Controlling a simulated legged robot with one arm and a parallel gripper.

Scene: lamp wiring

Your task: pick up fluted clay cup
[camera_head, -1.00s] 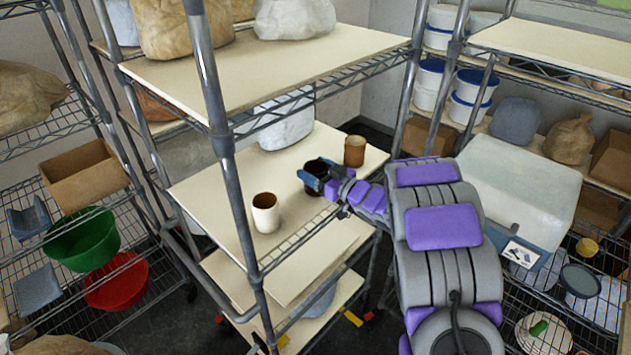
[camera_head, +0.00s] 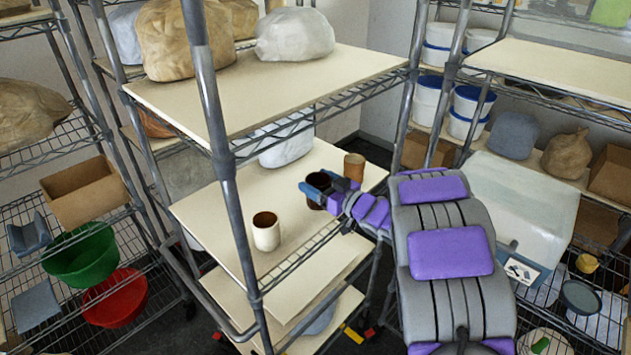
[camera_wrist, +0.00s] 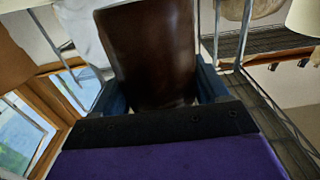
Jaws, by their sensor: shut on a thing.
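A dark brown cup (camera_wrist: 150,50) fills the middle of the wrist view, between the two blue fingers of my gripper (camera_head: 319,188). My gripper is shut on it. In the head view the cup (camera_head: 318,204) shows mostly behind the fingers, over the right part of the middle shelf board (camera_head: 215,215). I cannot tell whether its base touches the board. A cream cup with a brown inside (camera_head: 266,234) stands to the left. A tan-brown cup (camera_head: 354,168) stands just behind my gripper. Fluting is not clear on any cup.
The upper shelf board (camera_head: 300,80) and its bags overhang the back of this level. A rack post (camera_head: 230,180) stands at the front left. A white bag (camera_head: 285,145) lies at the back. A large pale bin (camera_head: 520,205) is at right.

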